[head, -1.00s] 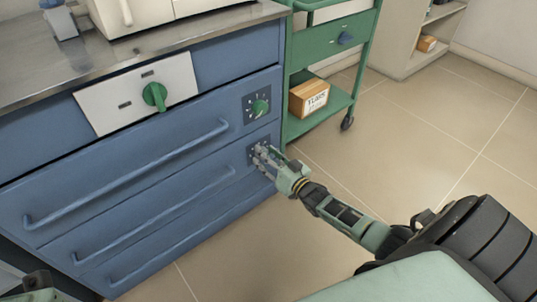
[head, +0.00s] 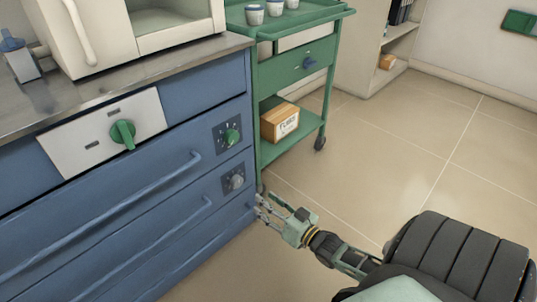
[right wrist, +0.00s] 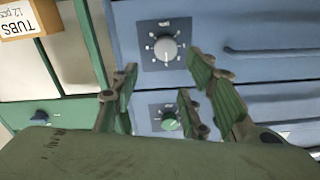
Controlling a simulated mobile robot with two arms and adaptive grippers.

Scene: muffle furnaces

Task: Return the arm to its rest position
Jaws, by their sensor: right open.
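My right gripper (head: 272,214) is open and empty. In the head view it is just off the right front corner of the blue cabinet (head: 205,88), below and right of the lower grey dial (head: 236,181). In the right wrist view its fingers (right wrist: 165,100) are spread, with the grey dial (right wrist: 165,47) and the green dial (right wrist: 171,121) seen between and beyond them. Nothing is between the fingers. My left gripper is out of view.
A green cart (head: 262,100) with cups on top and a cardboard box (head: 280,122) on its shelf stands beside the cabinet. A white furnace (head: 85,40) is on the steel top. Tiled floor (head: 400,150) is clear to the right.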

